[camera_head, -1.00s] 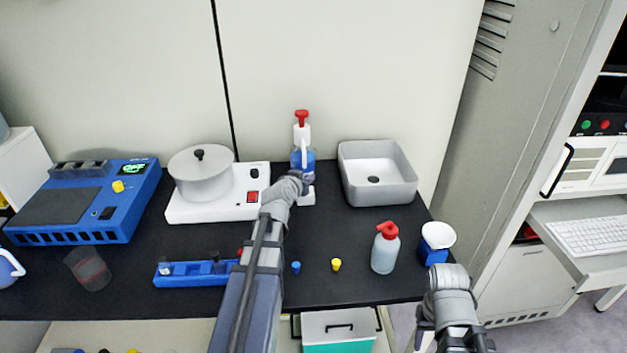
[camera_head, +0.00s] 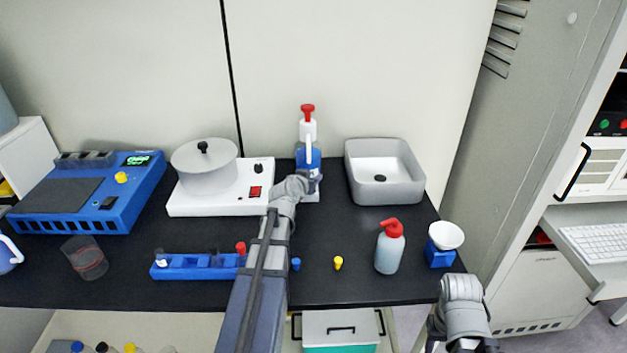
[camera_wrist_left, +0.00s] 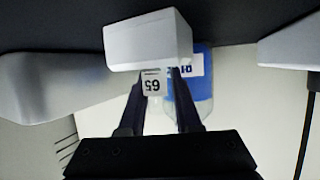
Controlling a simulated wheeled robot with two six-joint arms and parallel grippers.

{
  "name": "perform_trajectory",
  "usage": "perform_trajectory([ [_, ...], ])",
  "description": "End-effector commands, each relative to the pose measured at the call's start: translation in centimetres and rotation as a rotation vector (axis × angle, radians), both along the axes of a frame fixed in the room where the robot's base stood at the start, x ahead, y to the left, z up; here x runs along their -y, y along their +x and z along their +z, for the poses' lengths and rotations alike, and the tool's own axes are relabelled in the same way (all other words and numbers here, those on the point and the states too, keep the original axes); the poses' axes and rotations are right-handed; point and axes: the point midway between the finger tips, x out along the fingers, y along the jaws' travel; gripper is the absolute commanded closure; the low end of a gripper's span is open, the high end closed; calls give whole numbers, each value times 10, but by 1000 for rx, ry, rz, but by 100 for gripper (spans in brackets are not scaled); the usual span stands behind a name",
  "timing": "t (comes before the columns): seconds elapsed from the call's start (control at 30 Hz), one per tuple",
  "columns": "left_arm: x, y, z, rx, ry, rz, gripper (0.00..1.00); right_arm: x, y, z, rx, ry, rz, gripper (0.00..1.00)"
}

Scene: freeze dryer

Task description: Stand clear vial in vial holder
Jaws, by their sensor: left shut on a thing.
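The blue vial holder (camera_head: 200,273) lies on the black bench, left of my left forearm. It has a few vials in it, including a red-capped one (camera_head: 240,249) at its right end. My left gripper (camera_head: 314,184) is at the blue bottle (camera_head: 308,157) at the back of the bench, far from the holder. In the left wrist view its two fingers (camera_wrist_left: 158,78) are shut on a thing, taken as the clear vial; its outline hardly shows.
A grey basin (camera_head: 384,185), a red-topped bottle (camera_head: 389,252) and a blue-and-white cup (camera_head: 441,250) stand to the right. Small blue (camera_head: 295,264) and yellow (camera_head: 338,263) caps lie in front. A white hot plate (camera_head: 220,203) with a pot stands left.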

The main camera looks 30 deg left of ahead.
Motion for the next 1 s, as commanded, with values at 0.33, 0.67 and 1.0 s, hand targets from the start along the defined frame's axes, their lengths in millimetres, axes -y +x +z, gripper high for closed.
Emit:
perform_trajectory([
  [0.33,0,0,-3,0,0,0,48,0,0,-3,0,0,0,50],
  [0.67,0,0,-3,0,0,0,38,0,0,-3,0,0,0,50],
  [1.0,11,-12,10,0,1,-1,38,0,0,10,0,0,0,50],
])
